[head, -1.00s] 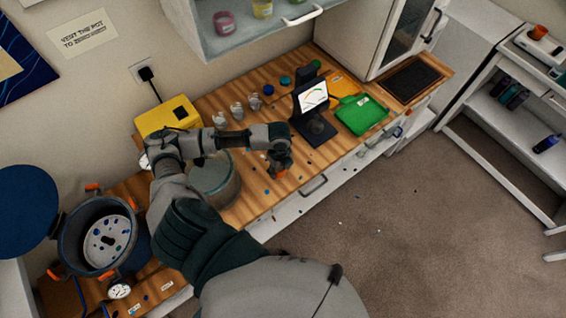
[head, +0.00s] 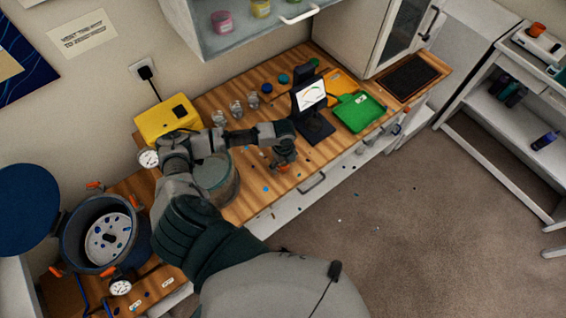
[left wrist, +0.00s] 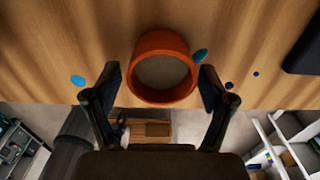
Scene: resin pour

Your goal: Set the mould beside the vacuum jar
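The mould (left wrist: 162,68) is an orange-red round cup with a grey inside, standing on the wooden bench in the left wrist view. My left gripper (left wrist: 160,72) is open, with one dark finger on each side of the mould's near half. Narrow gaps seem to show, and I cannot tell if either finger touches. In the head view my left gripper (head: 284,154) points down near the bench's front edge and mostly hides the mould. The vacuum jar (head: 222,185), a clear cylinder, stands left of it, partly behind my arm. My right gripper is not in view.
Small cups (head: 236,108) and a yellow pump (head: 168,118) are behind. An open pot (head: 103,236) stands at left. Blue drips dot the bench.

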